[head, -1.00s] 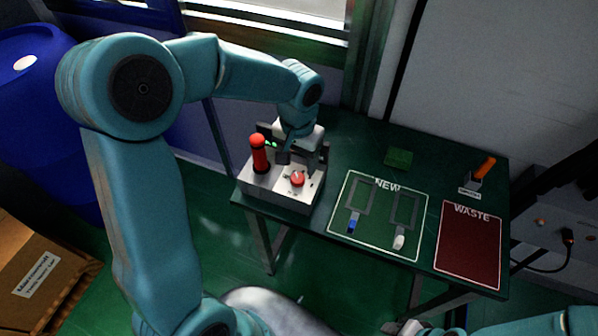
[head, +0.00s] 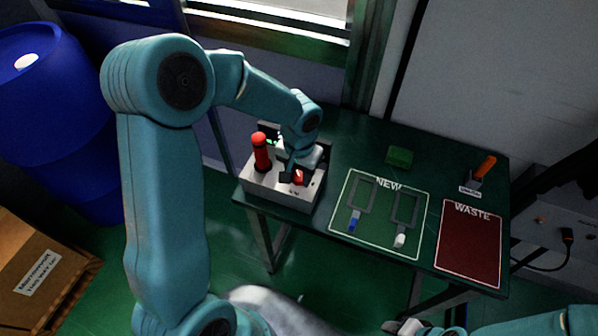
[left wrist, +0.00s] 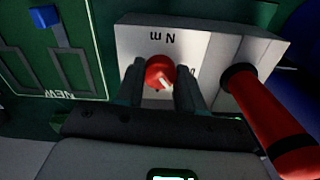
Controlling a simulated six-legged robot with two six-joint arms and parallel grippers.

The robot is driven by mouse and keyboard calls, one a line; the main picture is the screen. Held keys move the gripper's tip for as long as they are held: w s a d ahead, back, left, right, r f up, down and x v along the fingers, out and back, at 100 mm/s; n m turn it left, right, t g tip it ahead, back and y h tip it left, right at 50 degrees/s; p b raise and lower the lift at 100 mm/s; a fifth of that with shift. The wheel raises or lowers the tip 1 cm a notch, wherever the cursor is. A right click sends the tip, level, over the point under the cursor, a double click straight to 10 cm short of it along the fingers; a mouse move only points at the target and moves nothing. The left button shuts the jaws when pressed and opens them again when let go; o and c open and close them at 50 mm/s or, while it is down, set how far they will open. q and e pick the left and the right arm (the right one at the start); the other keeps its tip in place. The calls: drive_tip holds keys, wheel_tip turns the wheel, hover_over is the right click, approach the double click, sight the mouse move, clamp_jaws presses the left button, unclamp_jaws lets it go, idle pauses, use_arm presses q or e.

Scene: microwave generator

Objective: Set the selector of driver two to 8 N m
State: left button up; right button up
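The grey-white driver box (head: 278,192) stands at the left end of the green table, and a red-handled driver (head: 261,151) stands upright in it. The red selector knob (head: 299,176) is on the box's top. In the left wrist view the knob (left wrist: 160,72) has a pale pointer mark slanting toward the picture's lower right; "N m" is printed beside it, but scale numbers are not readable. My left gripper (head: 300,172) is down at the knob, one finger closely on each side, seemingly touching. My right gripper (head: 400,326) is partly visible at the bottom edge; its opening is unclear.
The NEW mat (head: 380,243) holds a blue-ended and a white-ended part. The red WASTE mat (head: 470,245), a green block (head: 399,157) and an orange-handled item (head: 484,167) are farther right. A blue barrel (head: 60,120) and a cardboard box (head: 40,265) stand left of the table.

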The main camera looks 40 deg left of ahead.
use_arm(q)
drive_tip(key=m, duration=0.6)
drive_tip(key=shift+m, duration=0.3)
drive_tip(key=m, duration=0.3)
drive_tip(key=shift+w+r+m, duration=0.1)
drive_tip(key=shift+m, duration=0.2)
drive_tip(key=m, duration=0.2)
drive_tip(key=shift+m, duration=0.4)
drive_tip(key=m+p, duration=0.2)
drive_tip(key=m, duration=0.3)
drive_tip(key=m+p, duration=0.2)
drive_tip(key=m, duration=0.3)
drive_tip(key=shift+m, duration=0.3)
